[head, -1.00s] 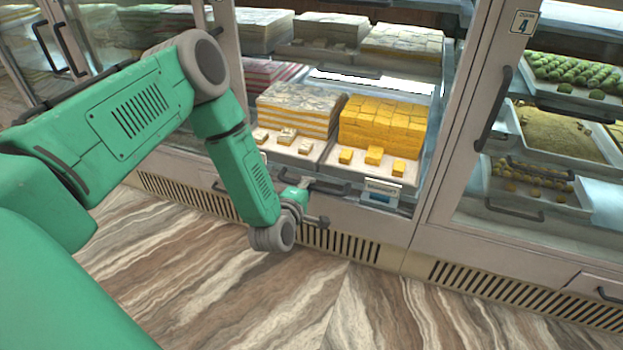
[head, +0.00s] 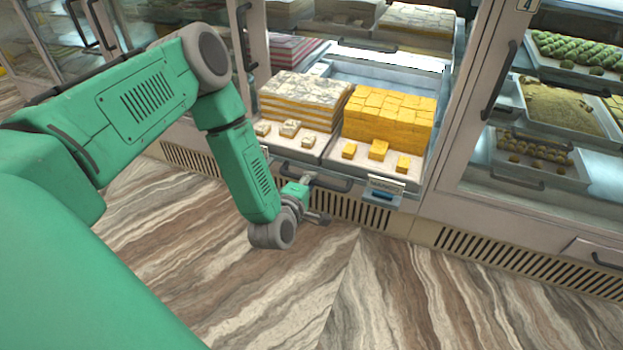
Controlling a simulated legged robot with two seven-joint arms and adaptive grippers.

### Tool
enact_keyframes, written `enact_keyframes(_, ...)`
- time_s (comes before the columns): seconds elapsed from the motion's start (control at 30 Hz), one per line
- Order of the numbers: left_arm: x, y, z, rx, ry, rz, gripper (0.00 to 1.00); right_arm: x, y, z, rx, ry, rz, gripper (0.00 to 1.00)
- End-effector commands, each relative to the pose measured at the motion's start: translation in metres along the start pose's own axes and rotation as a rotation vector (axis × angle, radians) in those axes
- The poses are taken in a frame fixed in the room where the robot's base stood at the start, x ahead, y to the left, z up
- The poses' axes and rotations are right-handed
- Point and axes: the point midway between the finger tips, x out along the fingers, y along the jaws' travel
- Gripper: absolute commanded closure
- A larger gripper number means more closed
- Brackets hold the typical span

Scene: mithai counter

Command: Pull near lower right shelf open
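The lower shelf (head: 335,158) of the middle cabinet carries layered white-orange sweets (head: 305,100) and stacked yellow sweets (head: 390,115). It juts out past the cabinet front, with bare cabinet floor showing behind the sweets. Its dark bar handle (head: 320,183) is on the front edge, left of a label. My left gripper (head: 306,181) is at the left end of this handle and appears to touch it. Its fingertips are small and partly hidden, so its grip is unclear. My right gripper is not in view.
The cabinet on the right holds green sweets (head: 580,48) and more trays behind a framed door with a dark handle (head: 499,80). A price label (head: 383,190) hangs on the shelf front. The striped floor (head: 390,290) in front is clear.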

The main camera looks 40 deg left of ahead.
Motion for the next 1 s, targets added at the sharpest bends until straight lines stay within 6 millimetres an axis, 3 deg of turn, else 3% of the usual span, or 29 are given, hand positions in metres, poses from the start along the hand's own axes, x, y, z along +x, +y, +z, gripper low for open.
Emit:
enact_keyframes(0.2,-0.002,-0.005,0.001,0.001,-0.003,-0.013,1.0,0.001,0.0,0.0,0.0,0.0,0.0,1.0)
enact_keyframes(0.3,-0.002,-0.004,0.001,0.001,-0.003,-0.011,0.66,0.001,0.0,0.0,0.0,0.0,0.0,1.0)
enact_keyframes(0.7,-0.007,-0.002,0.0,-0.001,-0.002,-0.005,0.66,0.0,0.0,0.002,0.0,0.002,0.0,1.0)
enact_keyframes(0.87,-0.031,-0.002,0.0,-0.002,-0.002,-0.008,0.66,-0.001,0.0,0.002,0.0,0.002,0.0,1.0)
enact_keyframes(1.0,-0.061,-0.002,0.0,-0.001,-0.003,-0.009,0.66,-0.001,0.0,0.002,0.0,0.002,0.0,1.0)
